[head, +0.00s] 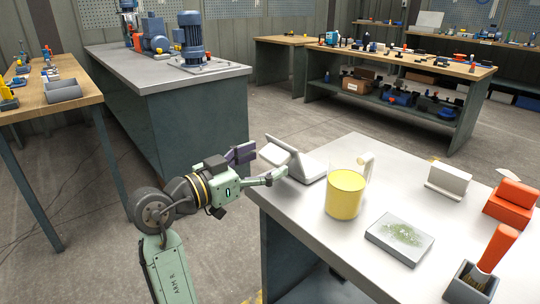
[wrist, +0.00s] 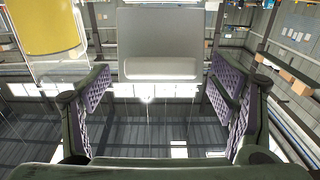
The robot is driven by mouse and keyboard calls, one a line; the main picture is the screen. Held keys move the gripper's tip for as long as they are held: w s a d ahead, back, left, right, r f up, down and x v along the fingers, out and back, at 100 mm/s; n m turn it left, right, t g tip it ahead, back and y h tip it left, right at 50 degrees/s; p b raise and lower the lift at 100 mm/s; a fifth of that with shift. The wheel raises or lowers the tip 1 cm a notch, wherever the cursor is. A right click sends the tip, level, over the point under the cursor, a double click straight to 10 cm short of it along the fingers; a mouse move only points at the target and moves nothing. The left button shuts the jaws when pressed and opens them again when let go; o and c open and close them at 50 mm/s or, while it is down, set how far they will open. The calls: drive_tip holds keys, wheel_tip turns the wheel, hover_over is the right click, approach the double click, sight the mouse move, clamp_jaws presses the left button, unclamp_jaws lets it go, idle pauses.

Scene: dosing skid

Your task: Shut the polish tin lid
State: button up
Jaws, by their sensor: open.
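The polish tin appears as a pale grey, flat box (head: 313,168) at the near left corner of the steel bench. Its lid (head: 285,148) is raised and leans at a slant over the box. In the wrist view a flat grey panel (wrist: 160,35), which looks like the lid, is ahead and centred between the fingers. My gripper (head: 262,166) is open and empty, just left of the tin at the bench edge. In the wrist view my gripper (wrist: 160,82) shows purple padded fingers wide apart. I cannot tell whether a finger touches the tin.
A yellow-filled clear jug (head: 345,193) stands right of the tin. A grey tray with green matter (head: 400,238), a white holder (head: 447,181), a red block (head: 509,204) and a red-handled brush (head: 496,248) are further right. Floor lies open left of the bench (head: 290,215).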

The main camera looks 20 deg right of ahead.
drive_tip(key=shift+x, duration=1.1)
drive_tip(key=shift+c, duration=0.5)
drive_tip(key=c, duration=1.6)
drive_tip(key=shift+w+r+p, duration=0.15)
drive_tip(key=shift+p, duration=0.2)
